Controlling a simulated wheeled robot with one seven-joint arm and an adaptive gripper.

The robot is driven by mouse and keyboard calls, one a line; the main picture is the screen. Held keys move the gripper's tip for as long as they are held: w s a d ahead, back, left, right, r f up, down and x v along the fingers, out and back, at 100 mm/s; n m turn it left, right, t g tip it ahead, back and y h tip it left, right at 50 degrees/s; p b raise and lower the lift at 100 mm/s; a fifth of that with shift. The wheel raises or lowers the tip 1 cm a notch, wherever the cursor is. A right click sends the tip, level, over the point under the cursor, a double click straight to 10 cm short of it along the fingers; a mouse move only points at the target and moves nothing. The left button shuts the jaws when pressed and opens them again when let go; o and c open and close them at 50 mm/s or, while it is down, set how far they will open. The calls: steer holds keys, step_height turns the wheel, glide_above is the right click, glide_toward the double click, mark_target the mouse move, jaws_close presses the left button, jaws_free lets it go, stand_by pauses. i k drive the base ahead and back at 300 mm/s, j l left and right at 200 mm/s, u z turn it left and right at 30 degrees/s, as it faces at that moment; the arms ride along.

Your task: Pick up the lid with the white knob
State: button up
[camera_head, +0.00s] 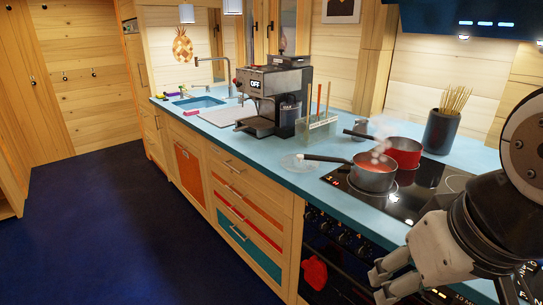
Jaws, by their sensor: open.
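A clear glass lid (292,163) lies on the blue counter, left of the hob. A small pale spot at its right side looks like its white knob (300,156), but it overlaps the end of a saucepan's dark handle, so I cannot clearly separate the two. My gripper (380,284) is at the bottom right, in front of the oven front and nearer to the camera than the lid. Its fingers are apart, with nothing seen between them.
A steaming grey saucepan (373,181) and a red pot (404,153) stand on the black hob (400,203). A coffee machine (275,96), a rack with upright sticks (318,127) and a dark skewer holder (442,131) stand behind. The floor at left is clear.

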mark_target(295, 163)
steer(key=i+j+z, duration=0.1)
steer(key=z, duration=0.8)
steer(key=i+j+z, duration=0.15)
steer(key=j+z, duration=0.25)
steer(key=j, duration=0.15)
steer(key=i+j+z, duration=0.1)
steer(key=j+z, duration=0.3)
steer(key=j, duration=0.2)
steer(key=j+z, duration=0.4)
steer(key=j, duration=0.9)
steer(key=k+j+z, duration=0.1)
steer(key=j, duration=0.6)
steer(key=k+j+z, duration=0.1)
steer(key=j, duration=0.65)
steer(key=k+j, duration=0.1)
steer(key=j, duration=0.6)
